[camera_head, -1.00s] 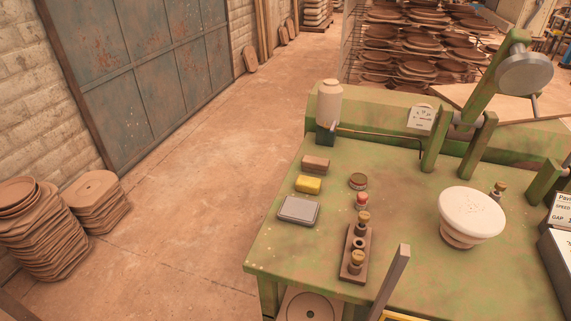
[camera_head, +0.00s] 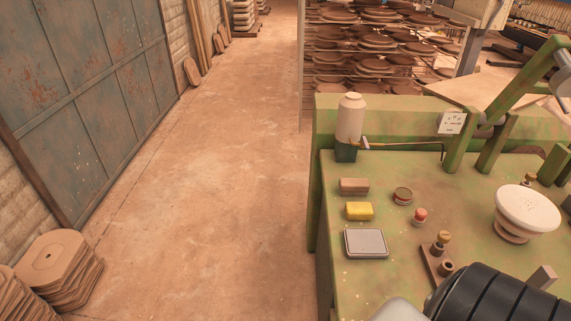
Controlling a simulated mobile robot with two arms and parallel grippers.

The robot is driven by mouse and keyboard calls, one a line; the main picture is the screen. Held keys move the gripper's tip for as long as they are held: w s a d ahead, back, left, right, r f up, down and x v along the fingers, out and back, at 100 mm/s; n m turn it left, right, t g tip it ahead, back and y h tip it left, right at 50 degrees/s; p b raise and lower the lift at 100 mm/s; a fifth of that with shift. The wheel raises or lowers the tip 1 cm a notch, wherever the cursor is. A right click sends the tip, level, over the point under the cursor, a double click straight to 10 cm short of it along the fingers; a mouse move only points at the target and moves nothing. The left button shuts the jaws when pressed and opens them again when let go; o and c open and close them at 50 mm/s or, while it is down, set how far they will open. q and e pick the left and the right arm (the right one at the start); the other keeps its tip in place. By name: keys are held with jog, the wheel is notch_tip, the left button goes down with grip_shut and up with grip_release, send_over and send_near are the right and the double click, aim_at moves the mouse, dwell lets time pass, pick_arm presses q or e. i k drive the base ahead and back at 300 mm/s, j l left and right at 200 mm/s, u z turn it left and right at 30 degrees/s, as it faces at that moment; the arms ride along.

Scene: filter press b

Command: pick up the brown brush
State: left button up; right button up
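The brown brush (camera_head: 354,185) appears to be the small brown block lying on the back left part of the green table. It lies just behind a yellow block (camera_head: 359,211), with a small gap between them. Its bristles cannot be made out. Neither gripper shows. A black ribbed part with a pale grey piece at the bottom right seems to be my own arm, well to the front right of the brush, with its gripper out of the picture.
The green table (camera_head: 345,285) also holds a grey flat box (camera_head: 366,243), a round tin (camera_head: 403,196), a red-topped bottle (camera_head: 419,217), a brown holder (camera_head: 434,265) and a white bowl-like mould (camera_head: 527,210). A pale bottle (camera_head: 350,118) stands behind. Floor left is open.

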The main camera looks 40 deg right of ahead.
aim_at(348, 187)
jog(key=i+j, duration=0.15)
jog(key=i, duration=0.3)
jog(key=i+j+z, duration=0.1)
jog(key=i, duration=0.3)
jog(key=i+z, duration=0.25)
jog(key=z, duration=0.25)
jog(key=i+j+z, duration=0.1)
jog(key=i+z, duration=0.15)
jog(key=z, duration=0.25)
jog(key=i+j+z, duration=0.2)
jog(key=z, duration=0.3)
